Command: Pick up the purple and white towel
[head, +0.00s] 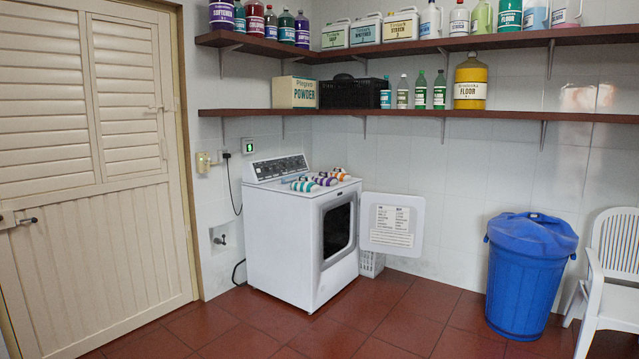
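A purple and white towel (325,180) lies rolled or folded on top of the white front-loading machine (280,240). It is the middle one of a row of small striped towels. A teal and white towel (303,186) lies to its left, and an orange and white towel (341,174) lies to its right. The towels are small in the view, so whether they touch is hard to tell. Neither of my grippers is in view.
The machine's door (393,225) hangs wide open to the right. A blue lidded bin (520,290) and a white plastic chair (612,265) stand at the right. Shelves (400,114) with bottles run above the machine. The red tiled floor (390,315) in front is clear.

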